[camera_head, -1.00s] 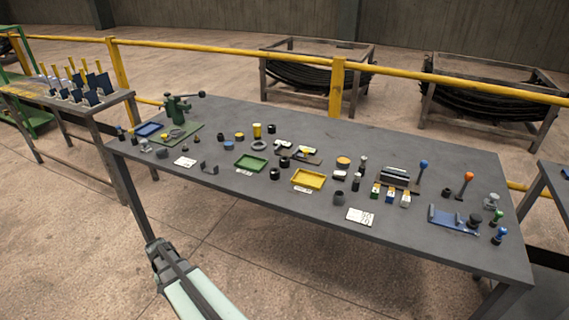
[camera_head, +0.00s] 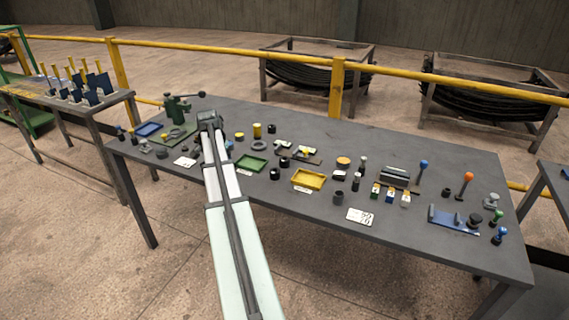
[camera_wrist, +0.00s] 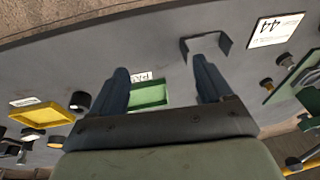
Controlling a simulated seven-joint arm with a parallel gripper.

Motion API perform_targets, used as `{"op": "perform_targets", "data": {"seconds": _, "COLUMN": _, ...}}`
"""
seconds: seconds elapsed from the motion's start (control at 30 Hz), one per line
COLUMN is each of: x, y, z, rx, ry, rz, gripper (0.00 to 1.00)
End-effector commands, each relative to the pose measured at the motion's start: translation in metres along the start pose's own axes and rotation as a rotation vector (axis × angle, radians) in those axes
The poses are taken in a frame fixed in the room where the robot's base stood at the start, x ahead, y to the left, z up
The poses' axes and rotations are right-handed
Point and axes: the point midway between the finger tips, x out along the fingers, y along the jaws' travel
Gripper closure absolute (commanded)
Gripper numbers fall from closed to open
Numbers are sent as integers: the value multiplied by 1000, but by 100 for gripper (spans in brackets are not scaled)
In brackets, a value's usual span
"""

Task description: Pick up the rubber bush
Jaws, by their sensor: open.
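Several short black cylinders stand on the grey table, and I cannot tell for sure which is the rubber bush. One black bush (camera_head: 275,173) stands between the green and yellow trays; another (camera_head: 284,162) is just behind it, and a third (camera_head: 272,128) is at the back. A black bush (camera_wrist: 80,101) also shows left of my fingers in the wrist view, beside the yellow tray. My gripper (camera_wrist: 161,66) is open and empty above the table, its fingers either side of the green tray. In the head view my arm hides the fingertips.
The green tray (camera_head: 251,163) and yellow tray (camera_head: 308,179) lie mid-table. A grey bracket (camera_wrist: 207,42) is near my right finger in the wrist view. A green press (camera_head: 177,107) stands at the back left. Upright knobbed levers (camera_head: 422,165) stand right.

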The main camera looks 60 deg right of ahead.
Motion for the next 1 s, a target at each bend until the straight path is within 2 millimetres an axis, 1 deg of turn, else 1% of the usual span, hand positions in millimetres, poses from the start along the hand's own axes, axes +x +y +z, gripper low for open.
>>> {"op": "perform_targets", "data": {"seconds": 0.03, "x": -12, "y": 18, "z": -30, "rx": 43, "ry": 30, "rz": 10, "gripper": 21}}
{"op": "perform_targets", "data": {"seconds": 0.1, "x": -24, "y": 44, "z": -61, "rx": 87, "ry": 67, "rz": 33, "gripper": 21}}
{"op": "perform_targets", "data": {"seconds": 0.17, "x": -29, "y": 68, "z": -84, "rx": 117, "ry": 96, "rz": 58, "gripper": 21}}
{"op": "perform_targets", "data": {"seconds": 0.2, "x": -32, "y": 84, "z": -96, "rx": 133, "ry": 114, "rz": 76, "gripper": 21}}
{"op": "perform_targets", "data": {"seconds": 0.3, "x": -36, "y": 119, "z": -122, "rx": 165, "ry": 151, "rz": 118, "gripper": 21}}
{"op": "perform_targets", "data": {"seconds": 0.33, "x": -37, "y": 128, "z": -128, "rx": 172, "ry": 160, "rz": 129, "gripper": 21}}
{"op": "perform_targets", "data": {"seconds": 0.4, "x": -39, "y": 145, "z": -139, "rx": 185, "ry": 176, "rz": 150, "gripper": 21}}
{"op": "perform_targets", "data": {"seconds": 0.5, "x": -40, "y": 160, "z": -148, "rx": 194, "ry": 190, "rz": 169, "gripper": 21}}
{"op": "perform_targets", "data": {"seconds": 0.63, "x": -34, "y": 168, "z": -153, "rx": 198, "ry": 196, "rz": 180, "gripper": 21}}
{"op": "perform_targets", "data": {"seconds": 0.77, "x": -16, "y": 171, "z": -156, "rx": 198, "ry": 194, "rz": 181, "gripper": 21}}
{"op": "perform_targets", "data": {"seconds": 1.0, "x": 23, "y": 179, "z": -163, "rx": 198, "ry": 194, "rz": 180, "gripper": 21}}
